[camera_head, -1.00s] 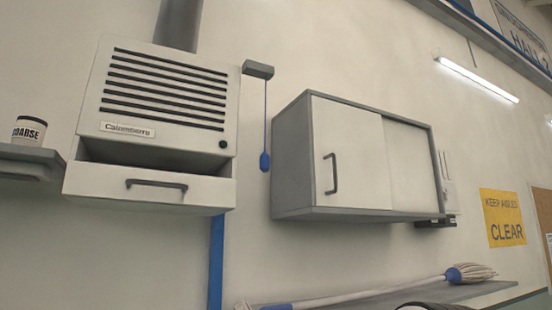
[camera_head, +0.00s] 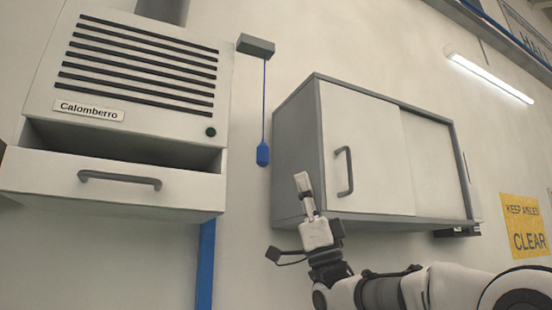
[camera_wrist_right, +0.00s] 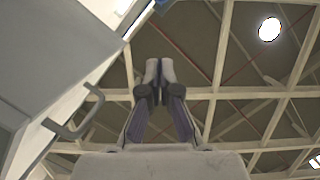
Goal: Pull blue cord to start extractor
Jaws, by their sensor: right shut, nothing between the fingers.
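The blue cord (camera_head: 264,100) hangs straight down from a small grey box (camera_head: 256,46) on the wall, to the right of the extractor (camera_head: 140,75). It ends in a blue pull handle (camera_head: 263,154). My right gripper (camera_head: 303,182) is raised in front of the wall cabinet's lower left corner, to the right of the handle and a little lower, apart from it in the picture. In the right wrist view its fingers (camera_wrist_right: 159,70) are together and empty, pointing up at the ceiling. My left gripper is not in view.
A white wall cabinet (camera_head: 362,150) with a grey frame stands right of the cord and behind my right gripper. The extractor has an open drawer (camera_head: 110,182) below its vents. Bare wall (camera_head: 250,230) lies under the cord.

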